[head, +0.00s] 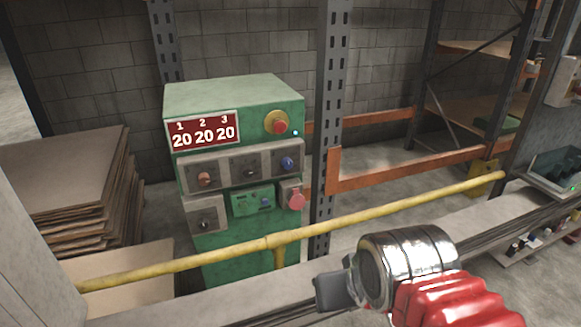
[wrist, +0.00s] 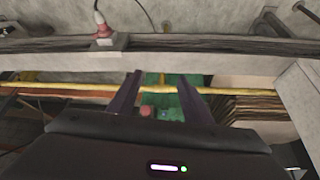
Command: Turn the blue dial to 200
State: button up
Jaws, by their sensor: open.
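A green control cabinet (head: 235,95) stands behind a yellow rail. Its red panel (head: 203,131) reads 20 under each of 1, 2 and 3. A blue dial (head: 287,163) sits at the right of the upper dial row, beside a dark dial (head: 250,172) and a copper dial (head: 205,180). A smaller blue knob (head: 265,202) is on a green plate below. In the wrist view, my gripper (wrist: 161,82) is open and empty, its dark fingers apart. The cabinet (wrist: 178,82) shows beyond and between them, not touched. The blue dial's pointer is too small to read.
The yellow rail (head: 340,222) crosses in front of the cabinet; it also shows in the wrist view (wrist: 235,91). A red emergency button (head: 279,126) and a pink-red plug (head: 296,198) are near the blue dial. A rack post (head: 328,110) stands just right. Stacked boards (head: 65,185) lie left.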

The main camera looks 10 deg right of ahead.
aim_at(286, 162)
jog(key=u, duration=0.75)
jog(key=k, duration=0.75)
jog(key=u, duration=0.6)
jog(key=i, duration=1.05)
